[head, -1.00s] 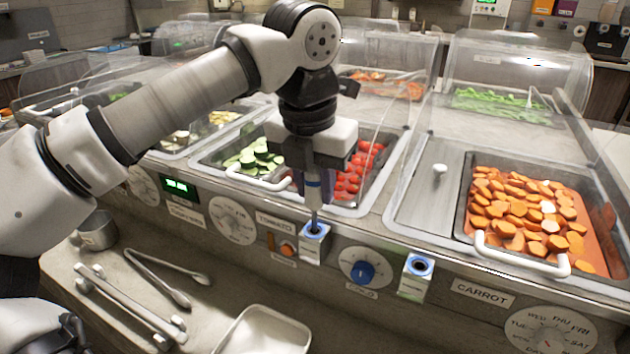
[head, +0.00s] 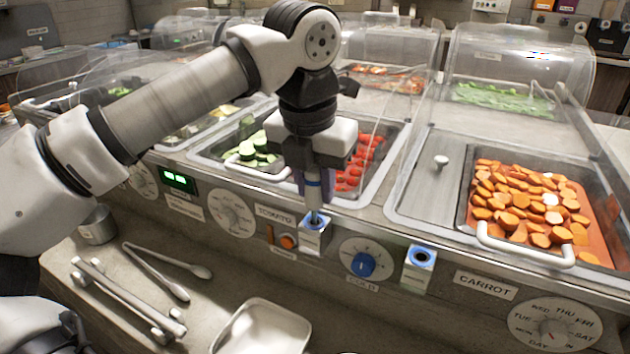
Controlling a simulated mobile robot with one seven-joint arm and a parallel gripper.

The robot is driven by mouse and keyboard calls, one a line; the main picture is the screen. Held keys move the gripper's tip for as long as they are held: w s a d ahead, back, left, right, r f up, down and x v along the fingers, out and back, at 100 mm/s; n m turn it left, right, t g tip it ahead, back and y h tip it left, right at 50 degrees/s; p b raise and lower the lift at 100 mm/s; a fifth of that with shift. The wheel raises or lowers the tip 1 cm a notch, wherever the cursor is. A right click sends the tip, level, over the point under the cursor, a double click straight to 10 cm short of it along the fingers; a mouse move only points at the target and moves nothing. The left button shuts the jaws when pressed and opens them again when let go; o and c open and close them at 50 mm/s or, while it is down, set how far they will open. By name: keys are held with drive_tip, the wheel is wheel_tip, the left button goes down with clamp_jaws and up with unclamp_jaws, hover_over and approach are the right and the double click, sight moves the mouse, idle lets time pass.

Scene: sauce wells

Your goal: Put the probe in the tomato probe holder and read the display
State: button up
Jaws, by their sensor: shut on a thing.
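My gripper (head: 314,176) points down and is shut on the probe (head: 314,203), a grey stick with a blue band. The probe stands about upright, and its lower end meets the blue-topped opening of the holder (head: 315,238) right of the TOMATO label (head: 275,215). How deep its tip sits is hidden. The display (head: 178,180) on the front panel at left is lit green; its characters are too small to read. Red tomatoes (head: 362,162) lie in a well behind my gripper, partly hidden by it.
A second blue-topped holder (head: 420,262) stands empty left of the CARROT label (head: 485,284). Tongs (head: 160,270) and a metal tray (head: 262,328) lie on the front ledge. Clear covers (head: 520,75) stand over the wells. Dials and a blue knob (head: 362,264) line the panel.

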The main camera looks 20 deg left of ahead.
drive_tip(key=shift+f+b, duration=1.05)
drive_tip(key=shift+f, duration=0.25)
drive_tip(key=shift+r, duration=0.1)
idle(2.7)
drive_tip(key=shift+r+p, duration=2.75)
drive_tip(key=shift+r, duration=0.95)
drive_tip(key=shift+s+f, duration=0.1)
